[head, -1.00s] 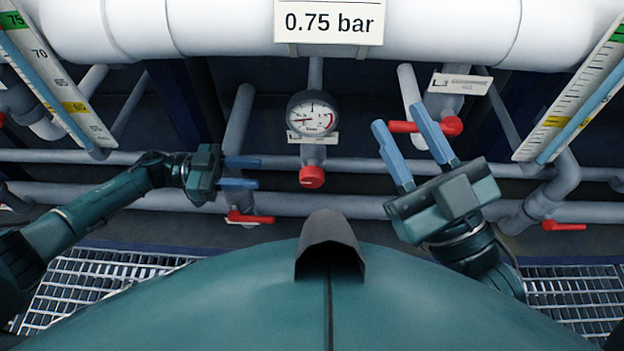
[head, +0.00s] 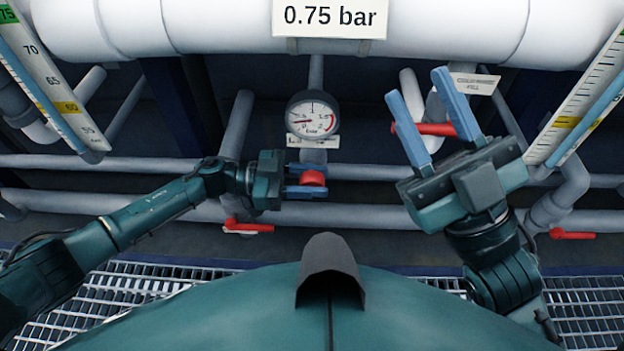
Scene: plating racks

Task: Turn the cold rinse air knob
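The red knob (head: 313,178) sits on the pipe below a round pressure gauge (head: 312,118). My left gripper (head: 314,180) comes in from the left, with one blue finger above and one below the knob. Its fingers stand apart at about the same spacing as before. I cannot tell whether they touch the knob. My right gripper (head: 416,83) is open and empty, pointing up in front of a red lever handle (head: 436,129) at the right. A label under the gauge (head: 318,143) is partly hidden and unreadable.
A "0.75 bar" sign (head: 329,17) hangs on the thick white pipe (head: 220,28). Red lever valves sit low at left (head: 247,227) and right (head: 572,235). Scale gauges stand at both sides. Horizontal grey pipes run behind my arms.

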